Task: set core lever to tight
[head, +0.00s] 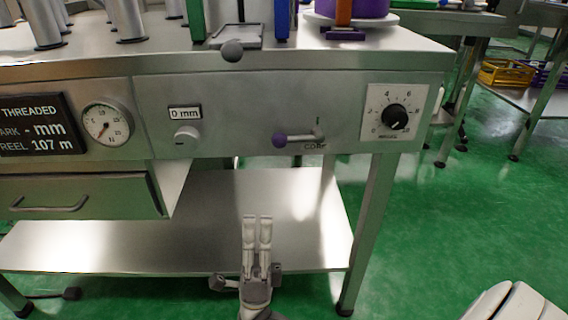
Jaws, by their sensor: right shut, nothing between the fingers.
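The core lever (300,137) is on the front panel of the steel bench, above a label that reads "CORE" in part. Its purple knob (279,140) points to the left, with the pivot at the right end, so the lever lies nearly level. My right gripper (257,219) is shut and empty. It is below the panel, in front of the lower shelf, lower and a little left of the lever, and apart from it. My left gripper is not in view.
A numbered black dial (395,117) is right of the lever. A knob (186,136) under a "0 mm" display (185,113) and a round gauge (107,123) are to the left. A drawer (80,197) juts out at lower left. The lower shelf (190,235) is bare.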

